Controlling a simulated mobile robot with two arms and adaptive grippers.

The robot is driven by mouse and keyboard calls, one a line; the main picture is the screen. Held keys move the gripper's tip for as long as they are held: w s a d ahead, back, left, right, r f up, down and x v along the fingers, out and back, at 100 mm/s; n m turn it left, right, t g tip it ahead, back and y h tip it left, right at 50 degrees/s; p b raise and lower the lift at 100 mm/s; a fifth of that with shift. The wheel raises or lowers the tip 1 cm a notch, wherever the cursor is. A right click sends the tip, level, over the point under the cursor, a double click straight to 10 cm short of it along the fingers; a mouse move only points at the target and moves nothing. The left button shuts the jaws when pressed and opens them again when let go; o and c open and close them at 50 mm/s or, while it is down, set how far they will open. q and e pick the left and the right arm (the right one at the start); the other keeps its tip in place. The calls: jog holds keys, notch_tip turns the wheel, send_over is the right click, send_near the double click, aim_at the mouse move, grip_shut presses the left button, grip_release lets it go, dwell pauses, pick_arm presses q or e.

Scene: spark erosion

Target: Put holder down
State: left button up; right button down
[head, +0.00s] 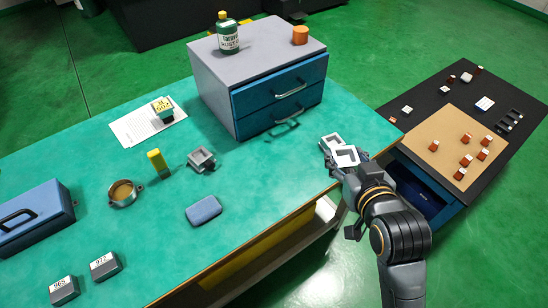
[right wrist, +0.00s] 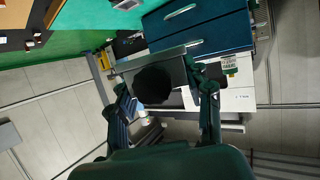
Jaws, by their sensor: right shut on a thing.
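A light grey holder (head: 346,154) with square openings is in the grasp of my right gripper (head: 347,168), at the right edge of the green table (head: 250,190). In the right wrist view the holder (right wrist: 182,69) is a grey block with a dark round opening, and the fingers of the gripper (right wrist: 167,98) are on both sides of it. I cannot tell whether the holder touches the table. A similar grey holder (head: 201,159) stands on the table left of it. My left gripper is not in view.
A drawer cabinet (head: 215,95) bears a green bottle (head: 227,36) and an orange cylinder (head: 300,35).

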jog(key=s+a+f+n+g+y, duration=0.1)
jog(key=s+a+n+y, duration=0.1)
jog(key=a, duration=0.6)
jog(key=s+a+f+n+g+y, duration=0.1)
jog(key=s+a+f+n+y, duration=0.1)
jog(key=a, duration=0.6)
jog(key=shift+s+f+n+y, duration=0.3)
jog(key=shift+s+n+y, duration=0.5)
jog(key=shift+y, duration=0.3)
send_over(275, 177)
jog(key=s, duration=0.1)
notch_tip(275, 177, down, 9)
jog(key=shift+a+r, duration=0.1)
jog(key=shift+r, duration=0.05)
jog(key=f, duration=0.1)
jog(key=w+f, duration=0.1)
jog(key=f, duration=0.1)
jog(key=shift+f, duration=0.4)
jog(key=shift+f, duration=0.1)
jog(key=c, duration=0.6)
grip_release()
